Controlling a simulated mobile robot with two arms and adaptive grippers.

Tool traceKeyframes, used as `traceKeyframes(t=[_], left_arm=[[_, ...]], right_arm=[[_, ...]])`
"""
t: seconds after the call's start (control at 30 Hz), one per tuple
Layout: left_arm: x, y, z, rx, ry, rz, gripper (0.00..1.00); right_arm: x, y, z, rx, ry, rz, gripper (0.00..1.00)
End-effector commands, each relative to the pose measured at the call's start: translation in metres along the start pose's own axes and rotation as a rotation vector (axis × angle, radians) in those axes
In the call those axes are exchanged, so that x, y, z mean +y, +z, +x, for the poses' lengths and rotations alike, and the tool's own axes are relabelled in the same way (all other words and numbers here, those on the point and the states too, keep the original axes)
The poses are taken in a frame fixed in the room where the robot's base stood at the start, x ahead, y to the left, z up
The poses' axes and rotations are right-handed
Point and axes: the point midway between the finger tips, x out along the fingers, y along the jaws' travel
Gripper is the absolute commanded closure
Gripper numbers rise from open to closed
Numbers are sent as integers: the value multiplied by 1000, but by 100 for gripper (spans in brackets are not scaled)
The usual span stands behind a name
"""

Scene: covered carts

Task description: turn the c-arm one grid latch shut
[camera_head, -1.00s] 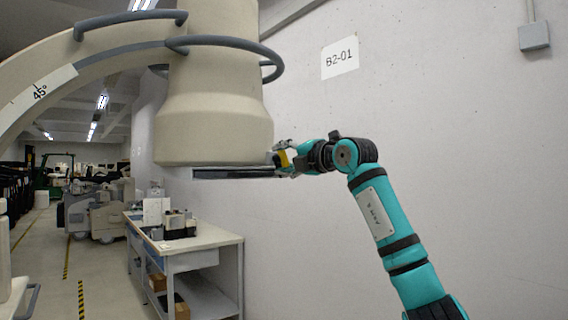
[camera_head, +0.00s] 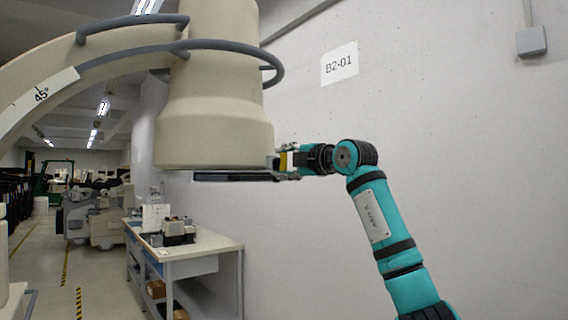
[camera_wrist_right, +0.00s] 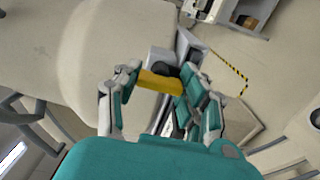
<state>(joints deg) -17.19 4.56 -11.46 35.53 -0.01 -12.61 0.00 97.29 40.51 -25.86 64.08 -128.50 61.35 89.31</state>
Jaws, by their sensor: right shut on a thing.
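The C-arm's beige detector housing (camera_head: 213,125) hangs at upper left, with the flat dark grid (camera_head: 232,177) under its lower rim. The yellow latch (camera_head: 283,161) is at the right end of the grid, beside the housing's lower edge. My right gripper (camera_head: 284,164) reaches it from the right and is shut on it. In the right wrist view the yellow latch (camera_wrist_right: 160,82) lies across between the two fingers of my right gripper (camera_wrist_right: 158,92). The fingers partly hide the latch in the head view. My left gripper is not in view.
A curved grey rail (camera_head: 240,45) runs around the housing above my gripper. A bench (camera_head: 205,245) with small equipment stands below. A bare wall with a B2-01 sign (camera_head: 339,64) is behind my right arm. The space below the gripper is open.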

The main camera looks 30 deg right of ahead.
Motion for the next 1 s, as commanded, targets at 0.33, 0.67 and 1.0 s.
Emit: traceKeyframes(t=[0.33,0.67,1.0], left_arm=[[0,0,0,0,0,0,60],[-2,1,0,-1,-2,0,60],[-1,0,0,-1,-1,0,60]], right_arm=[[1,1,-1,-1,3,3,44],[0,0,0,0,0,1,35],[0,2,-44,-3,2,-2,35]])
